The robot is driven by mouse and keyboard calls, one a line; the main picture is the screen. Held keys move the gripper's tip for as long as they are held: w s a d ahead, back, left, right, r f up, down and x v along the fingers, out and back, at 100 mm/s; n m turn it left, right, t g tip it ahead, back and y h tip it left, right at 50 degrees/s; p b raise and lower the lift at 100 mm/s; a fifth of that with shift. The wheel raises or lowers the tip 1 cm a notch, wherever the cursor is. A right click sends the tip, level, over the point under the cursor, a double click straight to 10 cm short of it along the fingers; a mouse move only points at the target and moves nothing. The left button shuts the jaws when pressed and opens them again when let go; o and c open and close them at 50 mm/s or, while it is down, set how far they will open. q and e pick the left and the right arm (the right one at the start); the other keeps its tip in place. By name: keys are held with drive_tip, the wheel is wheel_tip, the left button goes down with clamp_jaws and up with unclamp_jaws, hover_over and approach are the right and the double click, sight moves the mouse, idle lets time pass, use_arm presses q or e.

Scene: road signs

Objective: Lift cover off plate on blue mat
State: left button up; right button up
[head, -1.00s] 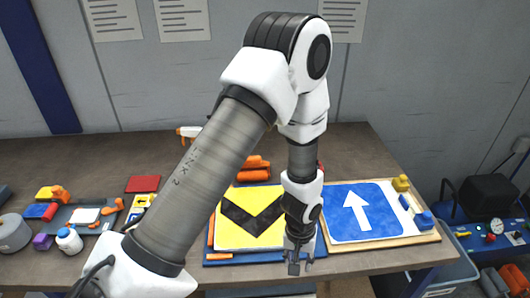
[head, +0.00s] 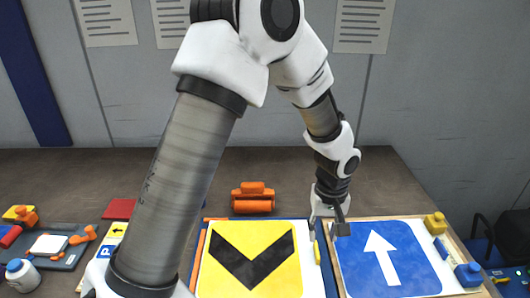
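A yellow plate with a black chevron (head: 250,262) lies flat on the blue mat (head: 322,272), whose edge shows along the plate's right side. I cannot make out a cover separate from the yellow face. My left gripper (head: 329,226) points down beyond the plate's far right corner, near the gap between the mat and the wooden tray. Its fingers look apart, with nothing between them. A thin yellow strip (head: 317,252) lies on the mat just below the gripper. My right gripper is not in view.
A blue sign with a white arrow (head: 385,262) lies in the wooden tray (head: 455,241) at right, beside yellow and blue blocks. Orange pieces (head: 253,198) lie behind the plate. A grey tray (head: 60,257) of parts and a white bottle (head: 22,275) are at left.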

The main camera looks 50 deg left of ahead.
sight(317, 249)
use_arm(q)
drive_tip(key=f, duration=0.2)
drive_tip(key=f+p, duration=0.1)
drive_tip(key=f, duration=0.3)
drive_tip(key=shift+s+a+f, duration=0.15)
drive_tip(key=shift+s+a, duration=0.05)
drive_tip(key=shift+a, duration=0.1)
drive_tip(key=shift+w+f, duration=0.15)
drive_tip(key=shift+f, duration=0.15)
drive_tip(key=shift+r, duration=0.1)
clamp_jaws()
